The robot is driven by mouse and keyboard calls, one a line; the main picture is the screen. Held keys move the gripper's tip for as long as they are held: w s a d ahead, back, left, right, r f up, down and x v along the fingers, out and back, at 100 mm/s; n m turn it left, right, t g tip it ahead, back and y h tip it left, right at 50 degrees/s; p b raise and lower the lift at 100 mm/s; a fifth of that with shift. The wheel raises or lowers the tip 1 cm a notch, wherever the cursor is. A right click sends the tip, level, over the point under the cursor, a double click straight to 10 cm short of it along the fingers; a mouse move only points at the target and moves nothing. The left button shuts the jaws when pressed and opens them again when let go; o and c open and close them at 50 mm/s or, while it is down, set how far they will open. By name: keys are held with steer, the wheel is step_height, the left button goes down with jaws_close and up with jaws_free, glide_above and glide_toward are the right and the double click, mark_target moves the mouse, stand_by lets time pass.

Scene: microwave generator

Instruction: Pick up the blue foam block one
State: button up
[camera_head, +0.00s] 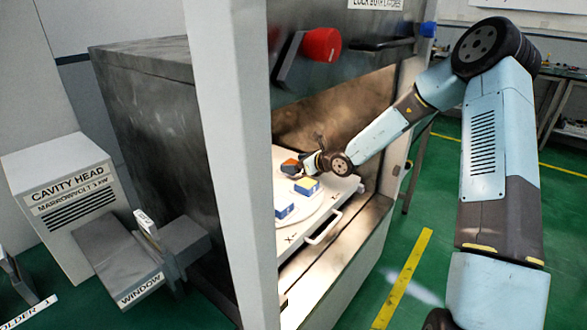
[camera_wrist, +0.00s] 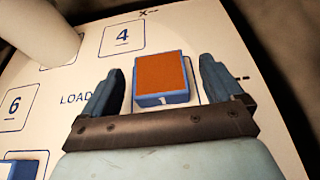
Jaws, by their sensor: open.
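A block with an orange top and blue sides (camera_wrist: 162,72) lies on the white numbered board in the wrist view, with a "1" on its near side. My gripper (camera_wrist: 161,66) is open, with one finger on each side of this block and a gap visible on both sides. In the head view, my gripper (camera_head: 305,163) is low over the board beside the orange-topped block (camera_head: 290,168). The contact height cannot be told.
The white board (camera_head: 338,192) with a front handle (camera_head: 323,228) sits inside the metal cabinet. A yellow-topped block (camera_head: 307,186) and another blue block (camera_head: 284,210) stand close by on it. A white cylinder (camera_wrist: 45,30) shows at upper left in the wrist view.

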mark_target(291, 163)
steer(key=shift+x, duration=1.6)
steer(key=shift+a, duration=0.1)
steer(key=shift+c, duration=0.3)
steer(key=c, duration=1)
steer(key=shift+r, duration=0.15)
